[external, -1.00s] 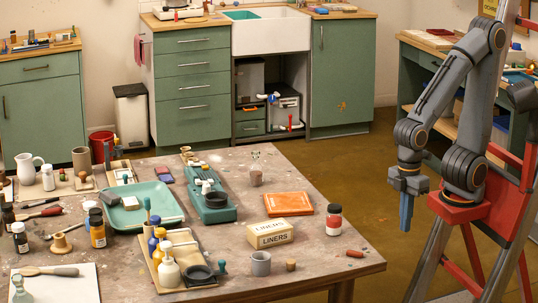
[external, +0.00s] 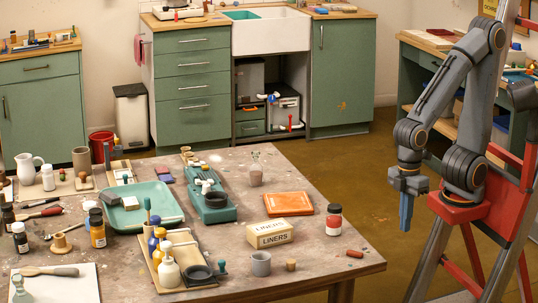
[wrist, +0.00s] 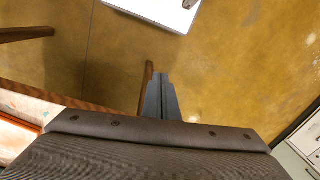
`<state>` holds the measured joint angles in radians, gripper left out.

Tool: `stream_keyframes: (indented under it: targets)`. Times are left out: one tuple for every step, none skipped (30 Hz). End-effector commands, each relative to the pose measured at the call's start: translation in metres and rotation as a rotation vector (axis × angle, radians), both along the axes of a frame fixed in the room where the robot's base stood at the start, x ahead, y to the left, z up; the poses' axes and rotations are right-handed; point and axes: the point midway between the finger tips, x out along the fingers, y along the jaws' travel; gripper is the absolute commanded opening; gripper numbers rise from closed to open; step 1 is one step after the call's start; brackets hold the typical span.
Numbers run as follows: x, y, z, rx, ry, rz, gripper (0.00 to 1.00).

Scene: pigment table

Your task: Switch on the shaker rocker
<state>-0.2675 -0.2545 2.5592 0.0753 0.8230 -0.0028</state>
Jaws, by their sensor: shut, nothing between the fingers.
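A long teal device (external: 212,214), which looks like the shaker, stands near the middle of the table in the external view. It carries small white parts and a dark round piece on top. Its rocker switch is too small to make out. My gripper (external: 405,226) hangs pointing down beyond the table's right edge, far from the device and touching nothing. In the wrist view its grey fingers (wrist: 158,82) are together and empty, above the brown floor. The teal device is not in the wrist view.
The table (external: 310,266) is crowded on its left with bottles, brushes and a teal tray (external: 150,217).

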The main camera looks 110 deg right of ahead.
Motion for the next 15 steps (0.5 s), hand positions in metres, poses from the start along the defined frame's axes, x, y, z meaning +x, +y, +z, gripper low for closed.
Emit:
stream_keyframes:
  targets:
    - [0.003,0.000,0.002,0.000,-0.002,-0.002,0.00]
    - [0.006,0.000,0.004,0.002,-0.004,-0.003,0.00]
    - [0.013,-0.001,0.008,0.003,-0.006,-0.007,0.00]
    - [0.019,-0.001,0.011,0.005,-0.009,-0.011,0.00]
    - [0.027,-0.002,0.016,0.006,-0.013,-0.016,0.00]
    - [0.041,-0.003,0.023,0.010,-0.020,-0.021,0.00]
    - [0.052,-0.005,0.029,0.012,-0.026,-0.027,0.00]
    - [0.065,-0.007,0.036,0.015,-0.032,-0.033,0.00]
    - [0.084,-0.011,0.046,0.018,-0.041,-0.041,0.00]
    - [0.099,-0.015,0.053,0.020,-0.047,-0.047,0.00]
    - [0.114,-0.019,0.060,0.023,-0.054,-0.054,0.00]
    - [0.134,-0.026,0.069,0.027,-0.066,-0.063,0.00]
    - [0.148,-0.031,0.076,0.029,-0.074,-0.068,0.00]
    - [0.162,-0.037,0.082,0.030,-0.081,-0.074,0.00]
    - [0.179,-0.045,0.089,0.033,-0.091,-0.081,0.00]
